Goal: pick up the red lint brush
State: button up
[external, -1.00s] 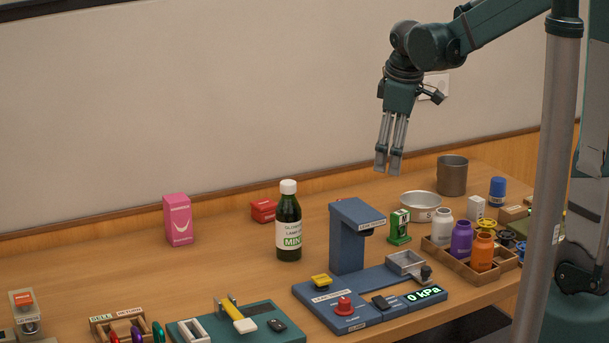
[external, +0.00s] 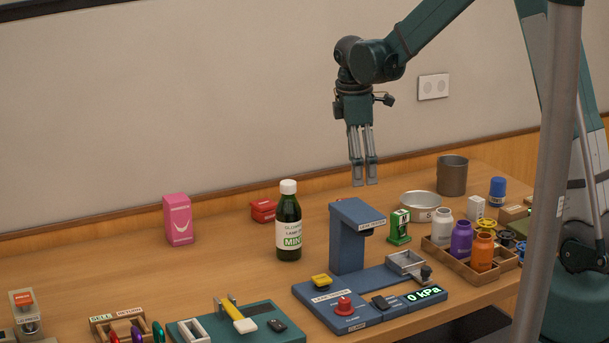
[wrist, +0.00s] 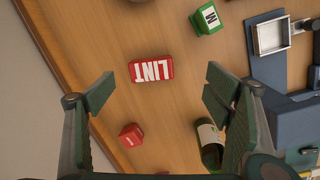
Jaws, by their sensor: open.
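The red lint brush (wrist: 151,69) shows in the wrist view as a red block with white LINT lettering, lying on the wooden table. In the external view it is mostly or wholly hidden behind the blue press. My gripper (external: 365,183) is open and empty, above the back of the table behind the press. In the wrist view my gripper's fingers (wrist: 160,88) are spread wide, with the brush between and slightly beyond their tips. The brush is not touched.

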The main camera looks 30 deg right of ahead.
jog(key=shift+n+g, duration=0.4)
jog(key=shift+n, duration=0.3)
jog(key=w+f, duration=0.1)
jog(key=f, duration=0.1)
jog(key=w+f+p, duration=0.1)
jog(key=w, duration=0.1)
jog(key=shift+a+f, duration=0.35)
jog(key=shift+a, duration=0.05)
jog(key=shift+w+f+h, duration=0.3)
jog(key=shift+f, duration=0.35)
jog(key=shift+f, duration=0.1)
jog(key=shift+d+f, duration=0.1)
jog(key=shift+f, duration=1.05)
jog(key=shift+f, duration=0.1)
jog(key=shift+s+d+f, duration=0.1)
jog(key=shift+d+f, duration=0.05)
jog(key=shift+f, duration=1.1)
jog(key=shift+s+d+f, duration=0.1)
jog(key=shift+f, duration=1.15)
jog(key=c, duration=1)
